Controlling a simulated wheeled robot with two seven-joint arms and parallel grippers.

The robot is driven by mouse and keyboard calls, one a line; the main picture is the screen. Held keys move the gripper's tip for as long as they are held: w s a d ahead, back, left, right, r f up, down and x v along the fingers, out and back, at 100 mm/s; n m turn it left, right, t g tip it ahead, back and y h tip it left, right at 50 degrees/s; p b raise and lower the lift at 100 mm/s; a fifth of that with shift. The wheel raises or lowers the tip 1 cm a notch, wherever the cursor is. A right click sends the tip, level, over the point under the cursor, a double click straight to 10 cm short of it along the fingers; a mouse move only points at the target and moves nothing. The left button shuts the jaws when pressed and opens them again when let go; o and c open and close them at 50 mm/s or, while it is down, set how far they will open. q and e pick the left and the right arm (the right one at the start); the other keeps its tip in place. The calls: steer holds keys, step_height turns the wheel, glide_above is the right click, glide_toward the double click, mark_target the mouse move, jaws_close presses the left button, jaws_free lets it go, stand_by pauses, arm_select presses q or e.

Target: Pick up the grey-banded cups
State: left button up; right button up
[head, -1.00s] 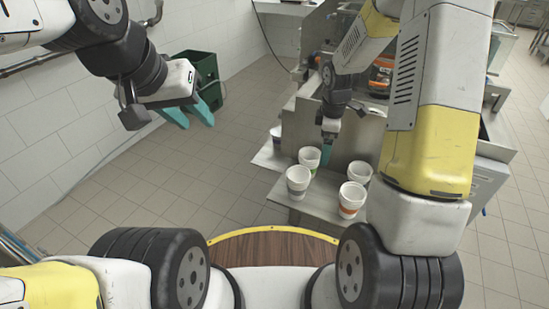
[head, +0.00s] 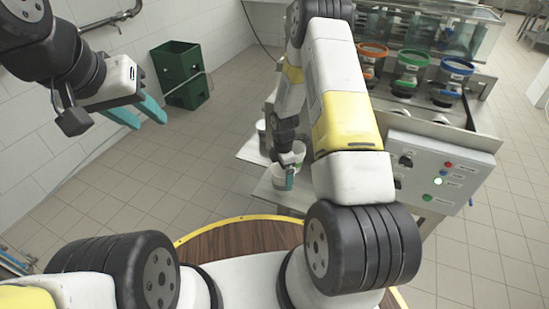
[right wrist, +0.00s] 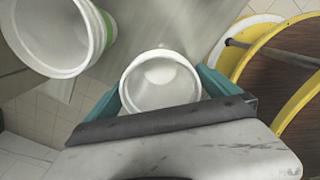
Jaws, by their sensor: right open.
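A white cup (head: 278,176) stands at the near left of the low metal shelf (head: 262,190). Its band looked greyish a second ago but is mostly hidden now by my right gripper (head: 289,177). In the right wrist view the cup's open rim (right wrist: 160,84) sits between the two spread teal fingers of that gripper. A green-banded cup (right wrist: 62,36) is at the upper left there, outside the fingers. Another white cup (head: 299,148) shows behind the gripper in the head view. My arm hides other cups. My left gripper (head: 149,118) is open and empty, above the floor.
A green crate (head: 181,75) stands on the floor by the wall. At the right is a machine with orange, green and blue-rimmed funnels (head: 410,65) and a button panel (head: 440,180). The tiled floor (head: 170,165) left of the shelf is clear.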

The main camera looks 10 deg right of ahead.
steer(key=shift+f, duration=0.45)
steer(key=shift+c, duration=0.2)
steer(key=c, duration=1.2)
steer(key=shift+o, duration=0.2)
steer(key=shift+r, duration=0.2)
